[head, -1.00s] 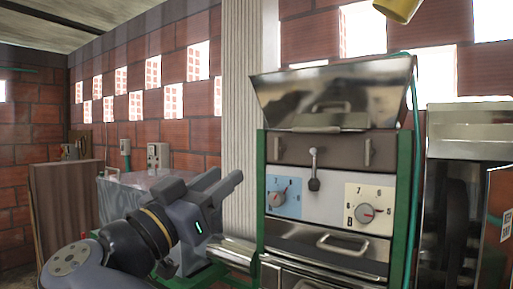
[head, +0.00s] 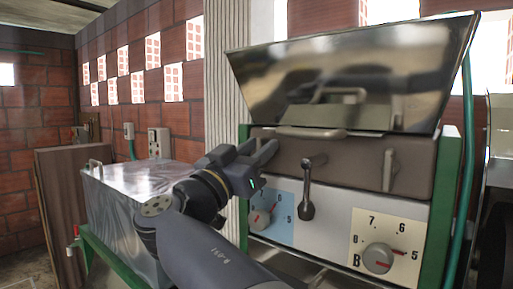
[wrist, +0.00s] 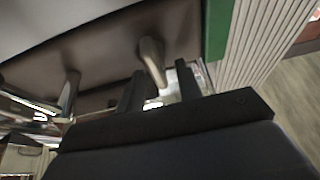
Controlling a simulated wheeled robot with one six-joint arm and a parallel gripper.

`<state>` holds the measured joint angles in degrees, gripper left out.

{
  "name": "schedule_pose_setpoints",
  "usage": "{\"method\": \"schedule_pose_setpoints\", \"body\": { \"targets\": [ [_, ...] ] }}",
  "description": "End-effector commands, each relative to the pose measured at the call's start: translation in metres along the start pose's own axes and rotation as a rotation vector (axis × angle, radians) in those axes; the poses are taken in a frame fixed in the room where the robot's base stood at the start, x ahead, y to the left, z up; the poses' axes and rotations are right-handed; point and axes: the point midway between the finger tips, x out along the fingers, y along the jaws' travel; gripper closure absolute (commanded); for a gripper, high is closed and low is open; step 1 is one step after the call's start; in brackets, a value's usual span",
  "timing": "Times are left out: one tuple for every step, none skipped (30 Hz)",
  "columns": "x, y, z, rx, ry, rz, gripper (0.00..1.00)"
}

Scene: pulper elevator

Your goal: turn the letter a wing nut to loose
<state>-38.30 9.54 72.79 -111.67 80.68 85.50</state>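The left wing nut, on the dark brown panel above the blue dial plate (head: 272,215), is mostly hidden behind my gripper in the head view. No letter A is readable there. In the wrist view a pale, upright wing nut (wrist: 152,60) stands on the brown panel near the green post, just beyond and between my finger directions. My gripper (head: 262,149) is open and empty; its two dark fingers also show in the wrist view (wrist: 160,88). Contact cannot be told. A second wing nut (head: 389,170) stands upright above the plate marked B (head: 362,228).
A black lever (head: 307,190) hangs between the wing nuts, right of my gripper. The raised steel lid (head: 350,75) overhangs the panel. Green posts (head: 447,180) flank the machine. A steel box (head: 130,205) stands at left.

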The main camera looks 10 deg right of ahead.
Motion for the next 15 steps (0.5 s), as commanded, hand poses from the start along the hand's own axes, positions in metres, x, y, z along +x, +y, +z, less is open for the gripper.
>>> {"method": "schedule_pose_setpoints", "body": {
  "targets": [
    [-0.0001,-0.0001,0.0001,0.0,0.0,0.0,0.66],
    [-0.0001,0.0,0.0001,0.0,0.0,0.0,0.68],
    [-0.0002,-0.0001,0.0001,0.0,0.0,0.0,0.71],
    [-0.0002,-0.0001,0.0001,0.0,0.0,0.0,0.74],
    [-0.0002,-0.0001,0.0001,0.0,0.0,0.0,0.76],
    [-0.0002,-0.0001,0.0001,0.0,0.0,0.0,0.79],
    [-0.0002,-0.0001,0.0001,0.0,0.0,0.0,0.82],
    [-0.0002,0.0,0.0001,0.0,0.0,0.0,0.84],
    [-0.0002,0.0,0.0001,0.0,0.0,0.0,0.88],
    [-0.0002,0.0,0.0001,0.0,0.0,0.0,0.9],
    [-0.0003,0.0,0.0001,0.0,0.0,0.0,0.93],
    [-0.0003,0.0,0.0001,0.0,0.0,0.0,0.96],
    [-0.0003,-0.0001,0.0001,0.0,0.0,0.0,0.98],
    [-0.0003,0.0,0.0001,0.0,0.0,0.0,1.0],
    [-0.0003,-0.0001,0.0002,0.0,0.0,0.0,1.0]
  ]
}}
